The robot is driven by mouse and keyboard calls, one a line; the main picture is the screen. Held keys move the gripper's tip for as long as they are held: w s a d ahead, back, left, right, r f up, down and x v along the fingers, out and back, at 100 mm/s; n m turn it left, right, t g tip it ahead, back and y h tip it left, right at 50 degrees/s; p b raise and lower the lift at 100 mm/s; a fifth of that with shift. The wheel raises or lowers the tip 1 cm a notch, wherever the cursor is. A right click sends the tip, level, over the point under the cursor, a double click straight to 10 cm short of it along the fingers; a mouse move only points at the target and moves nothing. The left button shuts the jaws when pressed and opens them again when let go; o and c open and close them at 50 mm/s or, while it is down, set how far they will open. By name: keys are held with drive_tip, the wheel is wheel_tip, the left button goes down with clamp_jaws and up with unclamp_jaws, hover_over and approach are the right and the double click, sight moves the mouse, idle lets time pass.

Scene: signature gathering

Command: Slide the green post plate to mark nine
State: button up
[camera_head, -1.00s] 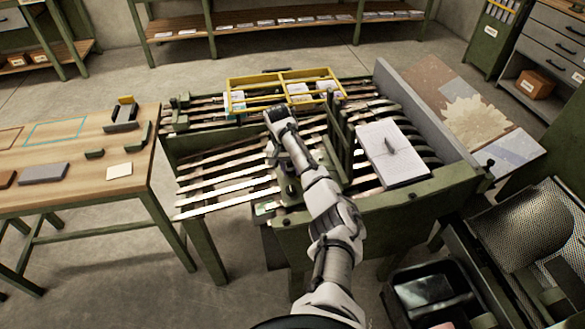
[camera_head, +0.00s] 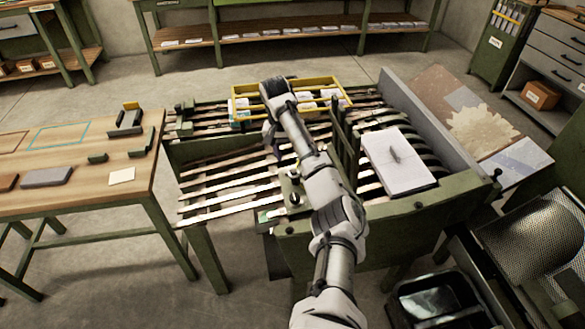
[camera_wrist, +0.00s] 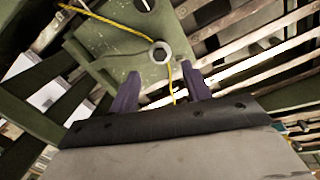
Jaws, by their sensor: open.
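A green plate (camera_wrist: 125,45) with a hex bolt fills the upper left of the wrist view and looks like the post plate. My gripper (camera_wrist: 160,88) is open, its two purple fingers apart at the plate's lower edge, with nothing clearly between them but a thin yellow cord. Contact cannot be told. In the head view my gripper (camera_head: 269,134) is mostly hidden by my arm above the slatted machine bed (camera_head: 225,190). Upright green posts (camera_head: 342,145) stand right of my arm. I cannot read any mark numbers.
A yellow frame (camera_head: 335,83) with pale packets lies across the bed's far side. A stack of white paper (camera_head: 398,162) sits right of the posts. A wooden table (camera_head: 95,195) stands at left, and a black bin (camera_head: 440,300) is at lower right.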

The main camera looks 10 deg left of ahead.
drive_tip(key=r, duration=0.2)
drive_tip(key=r+p, duration=0.1)
drive_tip(key=shift+a+r, duration=0.3)
drive_tip(key=shift+r, duration=0.1)
